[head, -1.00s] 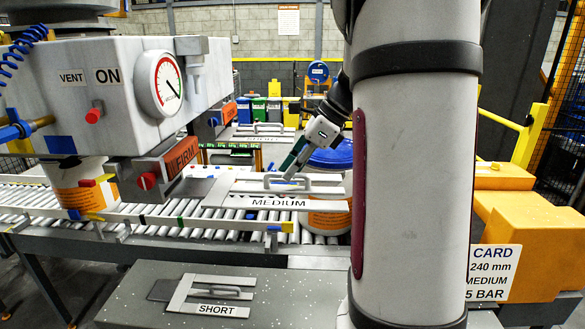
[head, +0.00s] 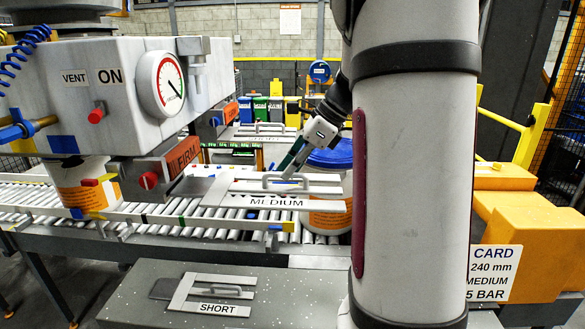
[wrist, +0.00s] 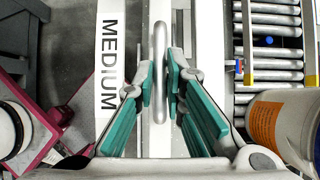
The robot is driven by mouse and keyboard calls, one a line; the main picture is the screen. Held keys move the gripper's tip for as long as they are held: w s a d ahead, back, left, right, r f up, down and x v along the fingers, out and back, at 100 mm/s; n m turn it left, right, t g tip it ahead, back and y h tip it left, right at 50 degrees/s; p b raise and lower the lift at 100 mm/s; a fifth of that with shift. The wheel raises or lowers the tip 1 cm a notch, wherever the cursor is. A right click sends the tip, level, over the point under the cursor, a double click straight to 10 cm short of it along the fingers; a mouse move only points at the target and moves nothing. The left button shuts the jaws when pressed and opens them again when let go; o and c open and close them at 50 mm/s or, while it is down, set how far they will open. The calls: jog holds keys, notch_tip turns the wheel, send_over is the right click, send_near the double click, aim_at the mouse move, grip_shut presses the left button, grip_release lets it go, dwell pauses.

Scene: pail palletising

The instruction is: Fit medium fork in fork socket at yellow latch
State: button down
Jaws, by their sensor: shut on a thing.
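The medium fork (head: 275,202) is a flat grey plate with a bar handle and a white label reading MEDIUM. My gripper (head: 292,170) is shut on its handle (wrist: 160,75), with the teal finger pads on both sides of the bar in the wrist view. The fork is held level above the roller conveyor, left of the blue-lidded pail (head: 332,155). Its left end is close to the block labelled FIRM (head: 183,157) below the grey gauge unit (head: 125,90). I cannot tell which part is the fork socket. The yellow latch cannot be made out with certainty.
The short fork (head: 212,295) lies on the speckled table in front. Another fork (head: 262,130) lies farther back. A white and orange pail (head: 85,188) stands under the gauge unit. A yellow machine with a card (head: 495,272) stands at right.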

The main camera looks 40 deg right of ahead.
send_over(254, 187)
jog(key=shift+a+r+b, duration=0.1)
jog(key=shift+b, duration=0.25)
dwell(3.8)
jog(key=c, duration=1.6)
grip_release()
jog(key=shift+o, duration=0.2)
jog(key=v, duration=1.2)
jog(key=shift+w, duration=0.1)
